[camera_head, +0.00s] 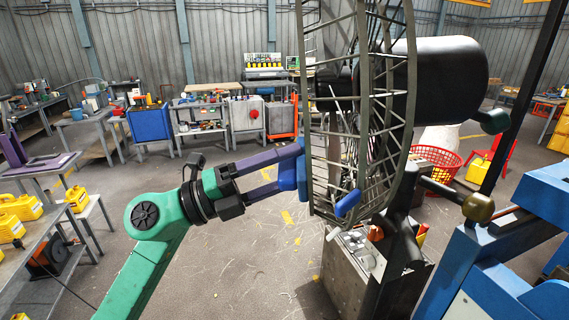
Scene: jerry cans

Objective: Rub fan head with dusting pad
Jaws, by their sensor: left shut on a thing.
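The fan head (365,110) is a large dark wire cage, seen nearly edge-on, with a black motor housing (450,80) behind it on the right. My left gripper (282,172) has purple fingers and reaches in from the left. It is shut on a blue block (288,170), which looks like the dusting pad. The block is at the cage's left rim and seems to touch it; exact contact is hard to tell. Another small blue piece (347,203) shows at the lower cage; I cannot tell whether it joins the block. My right gripper is not in view.
A grey metal box (350,275) stands below the fan. Blue machinery (510,250) fills the lower right. A red basket (437,168) is behind the fan. Yellow jerry cans (20,207) stand on tables at left. The floor between is open, with scattered debris.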

